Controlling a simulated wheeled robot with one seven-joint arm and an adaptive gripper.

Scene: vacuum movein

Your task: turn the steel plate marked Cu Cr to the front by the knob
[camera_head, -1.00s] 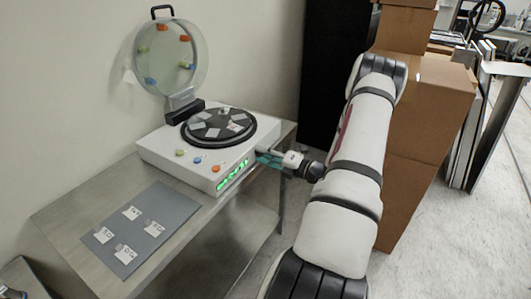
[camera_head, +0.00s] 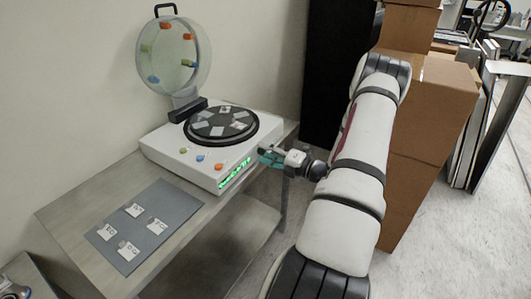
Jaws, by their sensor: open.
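A white machine (camera_head: 200,172) stands on the metal table with a round black turntable (camera_head: 190,129) on top. Several grey plates (camera_head: 208,126) lie on the turntable; their markings are too small to read, so I cannot tell which is Cu Cr. A small knob at the turntable's middle is too small to make out clearly. My gripper (camera_head: 265,155) is open and empty, just off the right front edge of the machine, lower than the turntable and apart from it.
A round clear lid (camera_head: 170,62) with coloured clips stands open behind the turntable. Coloured knobs (camera_head: 218,166) and a green display (camera_head: 236,174) are on the machine's front. A grey mat (camera_head: 172,205) with white labelled cards lies at front left. Cardboard boxes (camera_head: 432,120) stand behind my arm.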

